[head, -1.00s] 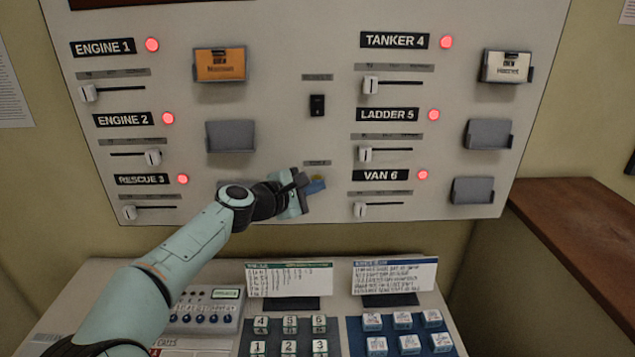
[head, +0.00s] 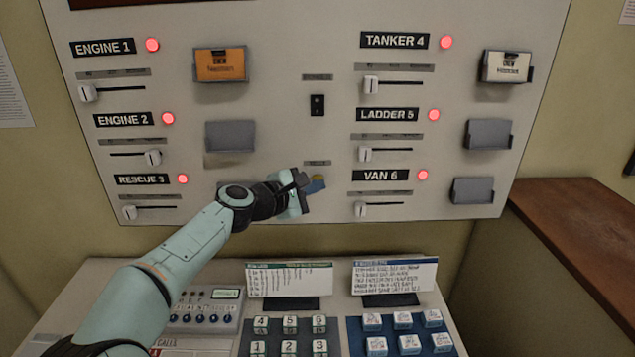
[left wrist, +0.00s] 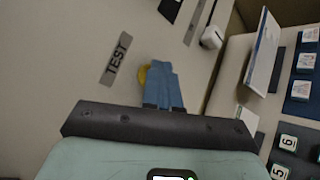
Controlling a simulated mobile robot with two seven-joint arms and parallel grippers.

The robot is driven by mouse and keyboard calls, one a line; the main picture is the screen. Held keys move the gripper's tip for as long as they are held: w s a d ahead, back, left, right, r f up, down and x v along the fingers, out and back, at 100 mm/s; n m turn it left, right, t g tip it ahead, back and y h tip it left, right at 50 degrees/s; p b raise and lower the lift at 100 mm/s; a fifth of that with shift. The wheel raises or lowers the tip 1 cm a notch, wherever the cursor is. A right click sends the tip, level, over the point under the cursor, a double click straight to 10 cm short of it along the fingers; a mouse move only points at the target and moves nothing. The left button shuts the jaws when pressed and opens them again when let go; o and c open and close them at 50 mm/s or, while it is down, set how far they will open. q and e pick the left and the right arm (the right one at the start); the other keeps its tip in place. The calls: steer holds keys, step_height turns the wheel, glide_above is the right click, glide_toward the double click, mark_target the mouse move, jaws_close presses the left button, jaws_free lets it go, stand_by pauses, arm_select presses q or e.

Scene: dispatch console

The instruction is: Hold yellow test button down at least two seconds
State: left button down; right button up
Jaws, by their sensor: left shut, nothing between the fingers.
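The yellow test button (left wrist: 143,76) shows as a small yellow edge beside the blue fingertips in the left wrist view, under the TEST label (left wrist: 116,58). In the head view a sliver of the yellow button (head: 317,178) shows above the fingertips. My left gripper (head: 316,186) is shut with nothing in it, and its fingertips are at the button on the panel. In the left wrist view the shut fingers (left wrist: 160,84) cover most of the button. I cannot tell how far the button is pressed in. My right gripper is not in view.
The upright panel (head: 280,110) carries several sliders, red lamps and card holders around the button. A black rocker switch (head: 317,105) sits above it. Below are a desk with a keypad (head: 289,338), blue-based keys (head: 404,320) and two propped cards (head: 290,279).

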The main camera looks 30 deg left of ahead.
arm_select(q)
steer(key=shift+s, duration=0.1)
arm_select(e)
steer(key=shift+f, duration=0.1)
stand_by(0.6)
arm_select(q)
steer(key=shift+s+d, duration=0.4)
steer(key=shift+s, duration=0.2)
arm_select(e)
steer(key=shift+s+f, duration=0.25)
arm_select(q)
steer(key=shift+s+d+b, duration=0.25)
steer(key=shift+s+d, duration=0.2)
steer(key=shift+s, duration=0.25)
steer(key=shift+s+d+b, duration=0.3)
steer(key=shift+s+d, duration=0.15)
steer(key=shift+s, duration=0.25)
steer(key=shift+s+d+b, duration=0.25)
steer(key=shift+s+d, duration=0.2)
steer(key=shift+s, duration=0.25)
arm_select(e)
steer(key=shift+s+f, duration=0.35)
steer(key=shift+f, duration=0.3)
arm_select(q)
steer(key=shift+f, duration=0.1)
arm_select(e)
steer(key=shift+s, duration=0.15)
